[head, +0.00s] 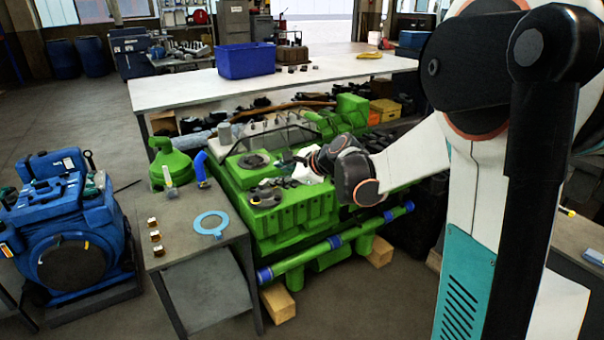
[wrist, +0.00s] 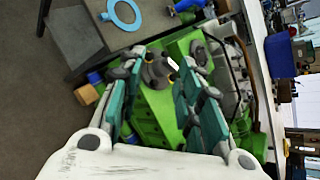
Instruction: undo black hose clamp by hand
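A green engine (head: 285,215) sits low in the middle of the head view. My gripper (head: 287,160) is above its top, reaching in from the right. In the wrist view my gripper (wrist: 168,52) has its two teal and grey fingers wide apart. A dark grey and black fitting (wrist: 157,72) on the green engine shows between and below the fingers, apparently untouched. A dark part with rounded ends also lies on the engine's front top in the head view (head: 264,197). I cannot make out clearly which dark part is the hose clamp.
A grey side table (head: 190,240) left of the engine holds a light-blue ring (head: 211,223), a blue elbow pipe (head: 201,170), a green housing (head: 170,163) and small brass parts. A white bench (head: 185,90) with a blue bin (head: 245,60) stands behind. A blue machine (head: 70,230) is left.

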